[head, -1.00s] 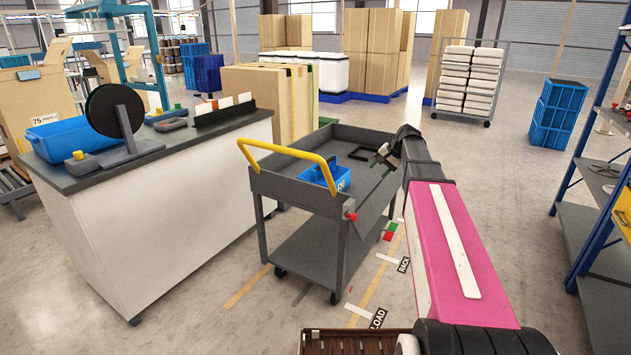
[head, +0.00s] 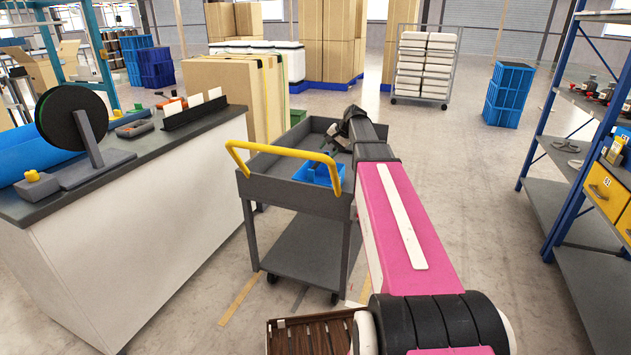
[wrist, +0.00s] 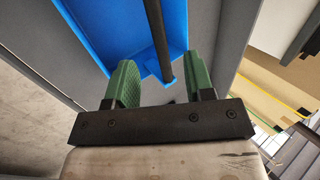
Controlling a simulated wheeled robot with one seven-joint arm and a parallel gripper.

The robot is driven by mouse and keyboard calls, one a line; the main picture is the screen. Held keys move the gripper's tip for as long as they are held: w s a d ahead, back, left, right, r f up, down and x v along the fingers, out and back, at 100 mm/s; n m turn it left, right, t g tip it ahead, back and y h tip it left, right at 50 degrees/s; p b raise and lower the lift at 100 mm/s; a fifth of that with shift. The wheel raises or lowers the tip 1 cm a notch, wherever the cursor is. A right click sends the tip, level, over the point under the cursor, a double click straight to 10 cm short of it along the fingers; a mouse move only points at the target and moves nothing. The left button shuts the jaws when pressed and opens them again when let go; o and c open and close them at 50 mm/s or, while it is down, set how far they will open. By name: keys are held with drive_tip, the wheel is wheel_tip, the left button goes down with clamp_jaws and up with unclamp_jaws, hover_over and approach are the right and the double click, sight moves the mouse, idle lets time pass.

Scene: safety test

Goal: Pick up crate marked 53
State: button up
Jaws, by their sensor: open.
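A small blue crate (head: 318,174) sits in the top tray of the grey cart (head: 283,197). Its label is not readable now. In the wrist view the blue crate (wrist: 100,30) fills the top middle, with a dark handle bar (wrist: 158,40) crossing it. My gripper (wrist: 162,85) has two green fingers spread apart and empty. The bar's near end lies between the fingers in the picture; whether it is at fingertip depth I cannot tell. In the head view my gripper (head: 338,138) is over the cart's far right part, partly hidden by my arm.
A yellow push handle (head: 335,165) rises at the cart's near side. A white counter (head: 150,240) with a dark reel stands left. A blue-framed shelf (head: 575,150) with a yellow bin marked 51 (head: 603,190) stands right. The floor between cart and shelf is clear.

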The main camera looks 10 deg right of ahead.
drive_tip(key=x, duration=0.9)
drive_tip(key=shift+a+f, duration=0.1)
drive_tip(key=shift+f, duration=0.1)
clamp_jaws()
